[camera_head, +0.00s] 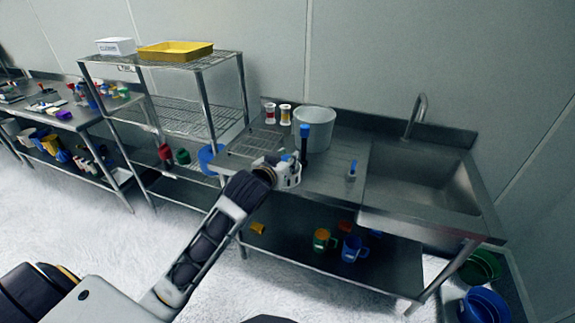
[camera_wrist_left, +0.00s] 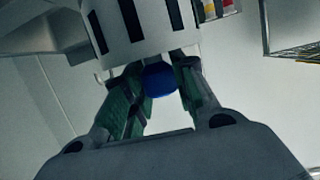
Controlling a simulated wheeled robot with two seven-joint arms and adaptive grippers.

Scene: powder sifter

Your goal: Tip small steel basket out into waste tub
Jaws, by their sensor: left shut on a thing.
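A small pale steel basket (camera_head: 291,178) with dark slots is at the end of my left arm, over the front of the steel bench. It fills the top of the left wrist view (camera_wrist_left: 150,28). My left gripper (camera_head: 272,172) is shut on the basket's handle, whose round blue end (camera_wrist_left: 160,80) shows between the fingers. The basket's inside and contents are hidden. A large pale grey tub (camera_head: 316,122), likely the waste tub, stands at the back of the bench, behind and right of the basket. My right gripper is not in view.
A dark upright thing with a blue top (camera_head: 304,135) stands between basket and tub. Two small jars (camera_head: 277,114) are left of the tub. A small blue-handled item (camera_head: 352,170) lies to the right, before the sink (camera_head: 425,170). A wire shelf rack (camera_head: 170,110) stands left.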

